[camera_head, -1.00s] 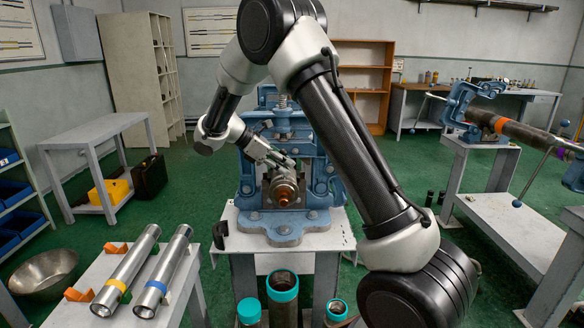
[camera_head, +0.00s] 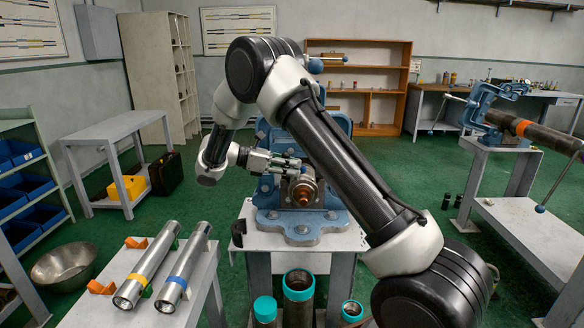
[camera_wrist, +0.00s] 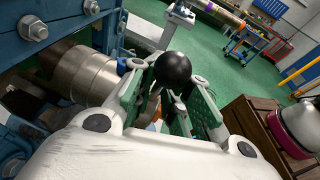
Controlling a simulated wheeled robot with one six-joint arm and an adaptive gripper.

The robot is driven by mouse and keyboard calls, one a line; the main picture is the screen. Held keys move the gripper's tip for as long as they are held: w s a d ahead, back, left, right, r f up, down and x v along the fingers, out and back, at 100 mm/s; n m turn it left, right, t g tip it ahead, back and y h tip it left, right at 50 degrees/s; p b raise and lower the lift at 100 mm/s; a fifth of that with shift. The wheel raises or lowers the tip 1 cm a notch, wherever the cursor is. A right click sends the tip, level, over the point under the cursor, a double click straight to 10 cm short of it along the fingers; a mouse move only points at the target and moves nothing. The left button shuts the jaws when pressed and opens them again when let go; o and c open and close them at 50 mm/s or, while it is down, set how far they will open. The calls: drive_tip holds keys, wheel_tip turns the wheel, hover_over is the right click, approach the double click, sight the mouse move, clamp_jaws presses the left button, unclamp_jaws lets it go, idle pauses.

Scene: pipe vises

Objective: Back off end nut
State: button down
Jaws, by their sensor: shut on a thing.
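A blue pipe vise (camera_head: 302,222) stands on a white-topped stand in the middle of the head view. A round metal nut or collar (camera_head: 301,183) with a copper-coloured centre sticks out of its front. In the wrist view a grey metal cylinder (camera_wrist: 88,72) sits against the blue frame, left of the fingers. My gripper (camera_head: 285,162) is at the upper left of the collar. In the wrist view my gripper (camera_wrist: 172,100) is shut on a handle with a black ball knob (camera_wrist: 173,69). The fingers hide most of the handle, and I cannot see where it joins.
Two metal tubes (camera_head: 148,265) with yellow and blue bands lie on a low table at left. Teal-topped pipes (camera_head: 298,285) stand below the vise. Another blue vise holds a long pipe (camera_head: 545,135) at right. Green floor (camera_head: 410,180) is open between them.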

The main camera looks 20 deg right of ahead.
drive_tip(key=shift+w+a+r, duration=0.1)
drive_tip(key=shift+w+r, duration=0.05)
drive_tip(key=shift+r, duration=0.25)
drive_tip(key=c, duration=1.5)
unclamp_jaws()
drive_tip(key=shift+a, duration=0.1)
drive_tip(key=shift+f, duration=0.15)
drive_tip(key=v, duration=1.2)
